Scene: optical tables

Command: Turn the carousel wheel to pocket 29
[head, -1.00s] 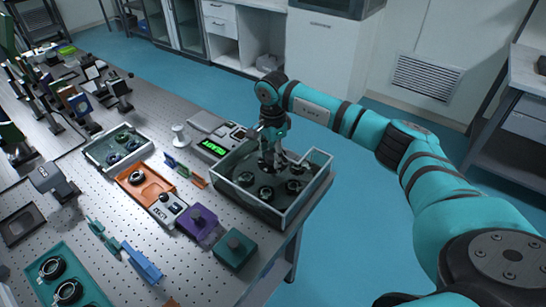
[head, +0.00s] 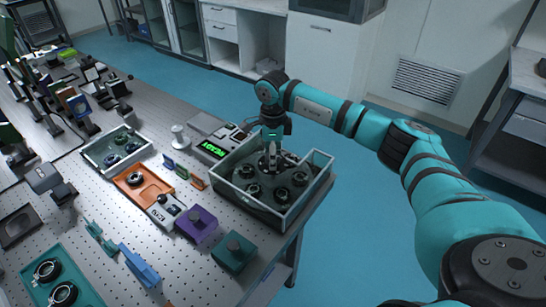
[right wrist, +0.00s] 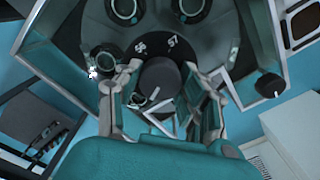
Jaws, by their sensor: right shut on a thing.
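The carousel wheel (head: 267,190) is a dark disc with several round pockets holding dark ring-shaped parts. It sits inside a clear-walled box (head: 322,176) at the table's right corner. My right gripper (head: 271,165) points down over the wheel's middle. In the right wrist view its two fingers (right wrist: 160,84) are shut on the dark round centre knob (right wrist: 160,76). White number marks (right wrist: 156,44) show on the wheel beside the knob, tilted and too small to read surely. My left gripper is not in view.
A grey device with a green lit display (head: 212,149) stands just left of the box. An orange tray (head: 133,193), a purple block (head: 196,222) and a green block (head: 234,250) lie along the perforated table.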

